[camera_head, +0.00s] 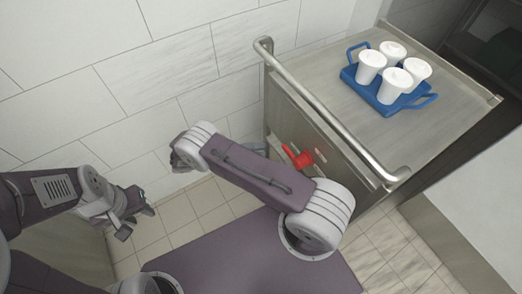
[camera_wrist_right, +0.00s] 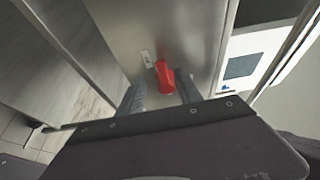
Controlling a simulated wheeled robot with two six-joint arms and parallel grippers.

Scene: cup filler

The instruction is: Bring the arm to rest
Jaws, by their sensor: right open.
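My right gripper (camera_wrist_right: 161,94) is open in the right wrist view. Its two grey fingers stand apart, and a red part (camera_wrist_right: 164,77) shows between and beyond them against a steel face. I cannot tell whether the fingers touch it. In the head view the red part (camera_head: 299,156) shows at the front of the steel cart, just past my right arm's purple link. The right fingers are not clear in that view. My left gripper (camera_head: 136,222) hangs at the lower left of the head view, its fingertips apart and nothing between them.
The steel cart (camera_head: 326,84) has a rail (camera_head: 330,112) along its near edge. On its top a blue tray (camera_head: 384,104) holds several white cups (camera_head: 394,84). A tiled wall (camera_head: 150,60) stands behind. Bare floor (camera_head: 205,203) shows between my arms.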

